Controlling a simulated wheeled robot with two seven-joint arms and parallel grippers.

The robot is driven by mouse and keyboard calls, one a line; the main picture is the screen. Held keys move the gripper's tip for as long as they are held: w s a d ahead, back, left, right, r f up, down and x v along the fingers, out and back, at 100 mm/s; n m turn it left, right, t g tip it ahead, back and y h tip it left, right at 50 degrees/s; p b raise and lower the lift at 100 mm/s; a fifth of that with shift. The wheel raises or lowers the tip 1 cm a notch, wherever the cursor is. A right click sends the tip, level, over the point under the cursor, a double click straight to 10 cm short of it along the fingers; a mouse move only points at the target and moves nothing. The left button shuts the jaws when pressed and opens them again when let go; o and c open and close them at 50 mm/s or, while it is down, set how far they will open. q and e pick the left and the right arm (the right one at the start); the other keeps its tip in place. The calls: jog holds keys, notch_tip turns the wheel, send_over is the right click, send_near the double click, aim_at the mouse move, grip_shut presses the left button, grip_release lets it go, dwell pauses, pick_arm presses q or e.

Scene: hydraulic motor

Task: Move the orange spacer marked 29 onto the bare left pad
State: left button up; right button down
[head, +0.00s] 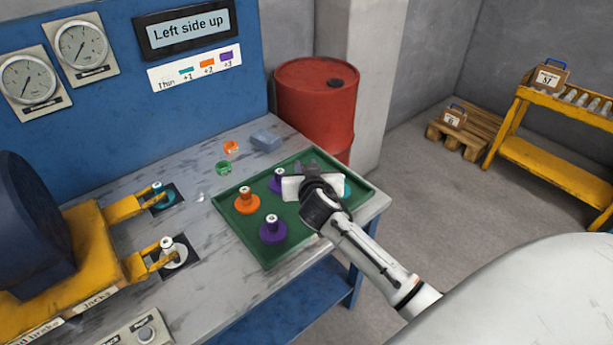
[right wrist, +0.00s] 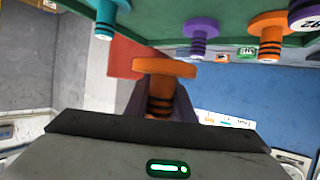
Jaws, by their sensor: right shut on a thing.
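My right gripper (head: 308,172) is over the right part of the green tray (head: 258,254). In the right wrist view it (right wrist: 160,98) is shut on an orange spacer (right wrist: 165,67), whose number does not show. The head view hides this spacer behind the gripper. Another orange spacer (head: 247,203) stands in the tray. The nearer dark pad (head: 190,261) bears a pale disc and white-topped post under a yellow fork, with no coloured spacer. My left gripper is not in view.
Purple spacers (head: 273,231) and a teal one (head: 347,188) are in the tray. The yellow motor stand (head: 85,240) is at left. Clear bench lies between pads and tray.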

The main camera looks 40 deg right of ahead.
jog(key=shift+r, duration=0.15)
jog(key=s+p, duration=0.2)
jog(key=s, duration=0.3)
jog(key=shift+s+d, duration=0.2)
jog(key=s+d, duration=0.1)
jog(key=s, duration=1)
jog(key=shift+s, duration=0.3)
jog(key=shift+a, duration=0.1)
